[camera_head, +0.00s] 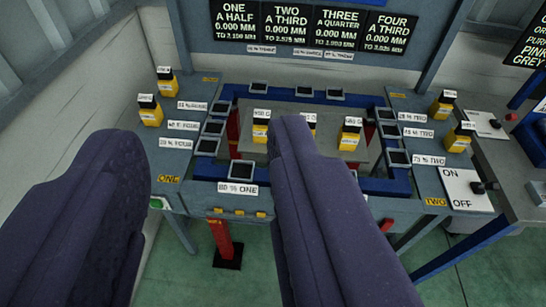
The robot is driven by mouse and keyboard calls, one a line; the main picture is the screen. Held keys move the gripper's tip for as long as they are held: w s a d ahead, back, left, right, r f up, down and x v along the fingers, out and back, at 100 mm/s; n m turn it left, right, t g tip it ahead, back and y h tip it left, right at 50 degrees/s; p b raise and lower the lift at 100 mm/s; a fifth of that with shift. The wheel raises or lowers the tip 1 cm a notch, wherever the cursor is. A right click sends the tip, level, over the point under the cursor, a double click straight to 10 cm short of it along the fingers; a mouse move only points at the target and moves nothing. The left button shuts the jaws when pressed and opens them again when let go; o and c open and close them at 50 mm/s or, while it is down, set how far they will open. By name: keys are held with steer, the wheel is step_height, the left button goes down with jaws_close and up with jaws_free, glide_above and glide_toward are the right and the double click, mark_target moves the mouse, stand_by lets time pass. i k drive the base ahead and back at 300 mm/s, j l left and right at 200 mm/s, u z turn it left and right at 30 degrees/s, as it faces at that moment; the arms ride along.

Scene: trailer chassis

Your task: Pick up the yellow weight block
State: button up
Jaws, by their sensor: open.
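Several yellow blocks with black tops and small white labels are in view, and I cannot tell which one the task means. Two stand on the left bench marked ONE: a far one (166,84) and a nearer one (150,113). On the grey middle platform are a left block (260,131), a right block (349,139) and one mostly hidden behind my right finger. Two more stand on the right bench marked TWO: a far one (441,107) and a nearer one (457,141). My gripper (200,130) is open, its dark purple fingers wide apart and touching no block.
A blue frame (375,187) with several small dark trays surrounds the platform. A board of black number panels (288,25) stands behind. An ON/OFF switch plate (466,190) with a lever is at right. Green floor (240,285) shows below.

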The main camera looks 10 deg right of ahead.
mark_target(348, 136)
steer(key=i+l+z, duration=0.5)
steer(key=i, duration=0.45)
steer(key=i+z, duration=0.45)
steer(key=i, duration=0.55)
